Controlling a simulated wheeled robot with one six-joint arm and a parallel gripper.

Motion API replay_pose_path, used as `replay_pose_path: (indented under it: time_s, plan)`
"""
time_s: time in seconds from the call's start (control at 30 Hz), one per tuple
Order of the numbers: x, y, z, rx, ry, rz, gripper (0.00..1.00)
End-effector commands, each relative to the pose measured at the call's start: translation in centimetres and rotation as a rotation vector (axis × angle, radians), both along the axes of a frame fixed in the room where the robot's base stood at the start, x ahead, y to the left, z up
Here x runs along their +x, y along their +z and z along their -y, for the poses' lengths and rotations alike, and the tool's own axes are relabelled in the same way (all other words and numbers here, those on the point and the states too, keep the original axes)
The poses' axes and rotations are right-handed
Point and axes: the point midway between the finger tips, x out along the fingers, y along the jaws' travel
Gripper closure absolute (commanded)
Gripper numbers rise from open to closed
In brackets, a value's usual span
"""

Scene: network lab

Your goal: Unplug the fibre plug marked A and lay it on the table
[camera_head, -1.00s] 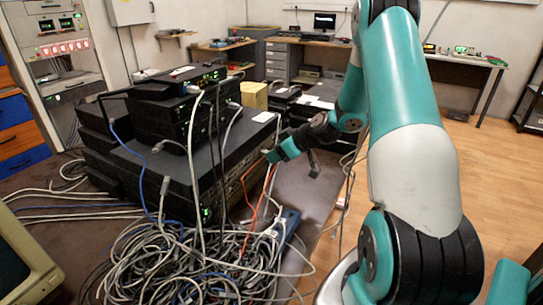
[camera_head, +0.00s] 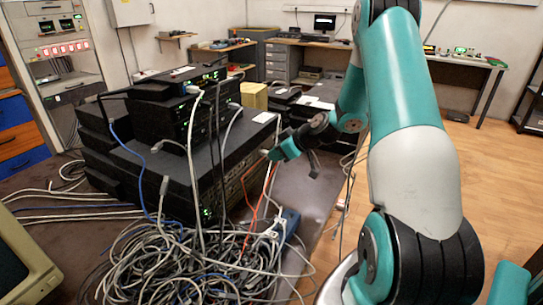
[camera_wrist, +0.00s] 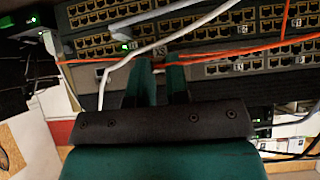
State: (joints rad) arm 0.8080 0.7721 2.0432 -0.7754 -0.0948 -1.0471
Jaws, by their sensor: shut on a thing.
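My gripper (camera_head: 272,156) is at the front face of the black network rack unit (camera_head: 170,165) in the head view. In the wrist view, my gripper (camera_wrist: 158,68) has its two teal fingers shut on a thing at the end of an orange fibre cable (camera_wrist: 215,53). I take it for the fibre plug; it is mostly hidden between the fingers, and its mark cannot be read. I cannot tell whether its tip is still in a port. In the head view, orange cable (camera_head: 258,212) hangs from beside my gripper. The brown table (camera_head: 312,205) lies below.
Rows of ports (camera_wrist: 100,45) fill the wrist view, with a white cable (camera_wrist: 185,30) crossing them. Bare table shows to the right.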

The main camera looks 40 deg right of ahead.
Motion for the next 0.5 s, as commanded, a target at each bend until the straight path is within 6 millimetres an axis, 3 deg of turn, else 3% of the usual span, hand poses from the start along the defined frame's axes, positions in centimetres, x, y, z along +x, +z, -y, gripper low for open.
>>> replay_pose_path:
  time_s: [0.5]
  plan:
    - [-0.61,-0.07,0.25,0.001,-0.001,-0.001,1.00]
